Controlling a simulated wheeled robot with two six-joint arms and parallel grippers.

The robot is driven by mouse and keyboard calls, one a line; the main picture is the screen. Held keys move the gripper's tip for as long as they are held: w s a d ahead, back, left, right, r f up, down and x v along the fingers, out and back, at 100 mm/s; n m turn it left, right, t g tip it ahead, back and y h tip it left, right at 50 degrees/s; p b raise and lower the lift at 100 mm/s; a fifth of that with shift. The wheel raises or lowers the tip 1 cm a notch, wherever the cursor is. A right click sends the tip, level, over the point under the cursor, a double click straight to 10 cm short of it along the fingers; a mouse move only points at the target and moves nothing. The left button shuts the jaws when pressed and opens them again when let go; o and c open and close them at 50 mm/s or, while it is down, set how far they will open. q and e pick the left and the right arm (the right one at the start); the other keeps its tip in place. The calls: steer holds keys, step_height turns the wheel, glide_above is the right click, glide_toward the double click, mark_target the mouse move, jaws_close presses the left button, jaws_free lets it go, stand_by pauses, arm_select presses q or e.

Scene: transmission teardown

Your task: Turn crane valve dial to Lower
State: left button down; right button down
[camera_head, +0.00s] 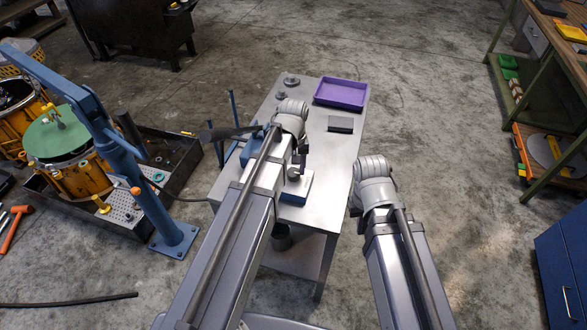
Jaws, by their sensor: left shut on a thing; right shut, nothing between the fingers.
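A small box with a blue base and pale top (297,187) sits on the near part of the metal table. A small round knob (293,173), which looks like the valve dial, stands on it. My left arm reaches over the table. My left gripper (302,165) points down at the box and is shut on the knob, as far as I can see; the dial's markings are too small to read. My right gripper (355,209) is shut and empty off the table's right edge, mostly hidden under its wrist. The blue crane (122,160) stands left of the table.
The metal table (337,165) also bears a purple tray (341,93), a dark grey block (340,124) and small round parts (287,86). A dark lever (225,133) sticks out left, close to my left wrist. A bin (185,165) and orange drums stand left.

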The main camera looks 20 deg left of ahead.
mark_target(294, 172)
arm_select(q)
steer(key=shift+s, duration=0.1)
stand_by(0.4)
steer(key=shift+c, duration=1.4)
jaws_free()
step_height(294, 172, up, 8)
steer(key=p, duration=0.8)
steer(key=shift+f, duration=0.1)
steer(key=s+d+m+y, duration=0.1)
steer(key=s+d+m, duration=0.7)
steer(key=s, duration=0.6)
steer(key=shift+d+m, duration=0.4)
steer(key=shift+d, duration=0.85)
